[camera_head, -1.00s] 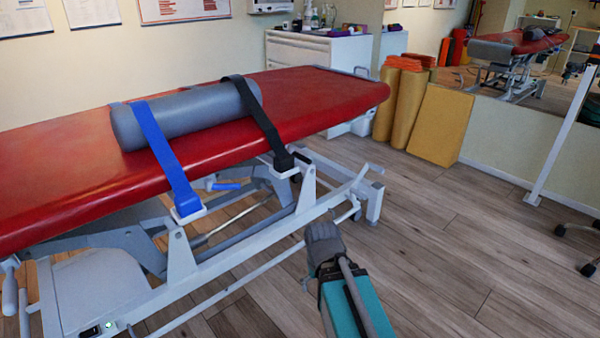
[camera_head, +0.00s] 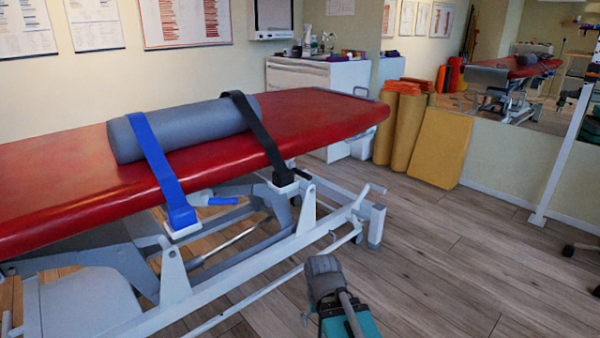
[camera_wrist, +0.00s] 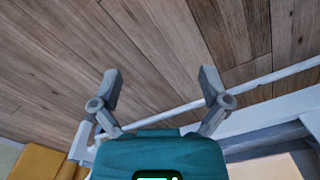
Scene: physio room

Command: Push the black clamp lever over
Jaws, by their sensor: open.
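The black clamp lever (camera_head: 291,163) is a small dark piece by the white clamp at the lower end of the black strap (camera_head: 258,130), at the near edge of the red treatment table (camera_head: 320,108). It is small in the head view, and its exact position is hard to tell. My gripper (camera_wrist: 160,78) is open and empty in the wrist view, with bare floor between its fingers. In the head view my arm is low at the bottom centre, below and apart from the clamp, and the fingers are not clear. The lever is not seen in the wrist view.
A blue lever (camera_head: 213,200) sits by the blue strap's (camera_head: 160,165) clamp. Both straps cross a grey bolster (camera_head: 185,130). The table's white frame (camera_head: 240,285) lies left of my arm. Yellow mats (camera_head: 440,135) stand at the wall.

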